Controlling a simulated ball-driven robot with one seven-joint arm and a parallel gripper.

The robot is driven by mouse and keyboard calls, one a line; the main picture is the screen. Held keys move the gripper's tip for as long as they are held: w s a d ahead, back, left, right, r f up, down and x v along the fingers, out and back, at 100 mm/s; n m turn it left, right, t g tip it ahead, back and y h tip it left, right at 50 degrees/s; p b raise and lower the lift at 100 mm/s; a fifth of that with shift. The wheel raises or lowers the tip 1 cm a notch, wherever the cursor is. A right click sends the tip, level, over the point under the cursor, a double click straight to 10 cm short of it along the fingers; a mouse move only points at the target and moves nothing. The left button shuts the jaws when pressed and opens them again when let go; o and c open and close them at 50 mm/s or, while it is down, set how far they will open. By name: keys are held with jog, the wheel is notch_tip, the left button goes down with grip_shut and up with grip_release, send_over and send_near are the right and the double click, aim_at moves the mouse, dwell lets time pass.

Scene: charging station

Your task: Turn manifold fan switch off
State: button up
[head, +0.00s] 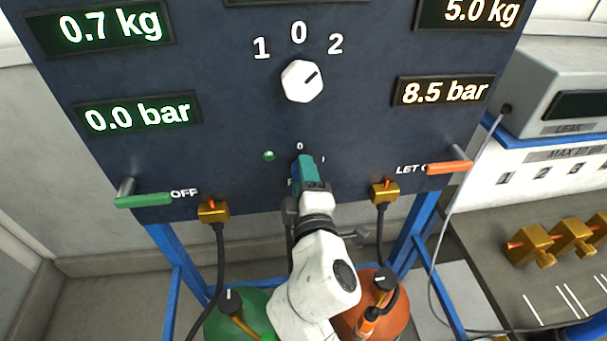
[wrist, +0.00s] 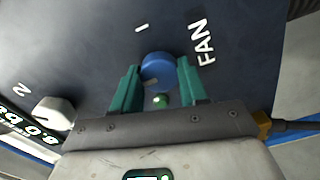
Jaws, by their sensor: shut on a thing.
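The fan switch is a round blue knob (wrist: 158,66) on the dark panel, beside the label FAN in the wrist view. My gripper (head: 306,168) has teal fingers and is at the panel's lower middle in the head view, covering the knob there. In the wrist view my gripper (wrist: 157,72) has one finger on each side of the knob and is shut on it. A pale mark shows low on the knob; its exact setting is hard to tell. A small green light (head: 268,156) is beside the switch; it also shows in the wrist view (wrist: 160,100).
A white selector knob (head: 302,81) sits above, pointing toward 2. A green lever handle (head: 143,200) is at lower left, an orange one (head: 449,168) at right. Brass fittings with hoses flank my gripper, with green (head: 230,325) and orange cylinders below.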

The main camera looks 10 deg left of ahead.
jog(key=o, duration=1.1)
jog(key=shift+c, duration=0.2)
jog(key=b+v, duration=0.2)
jog(key=v, duration=0.9)
jog(key=shift+w, duration=0.1)
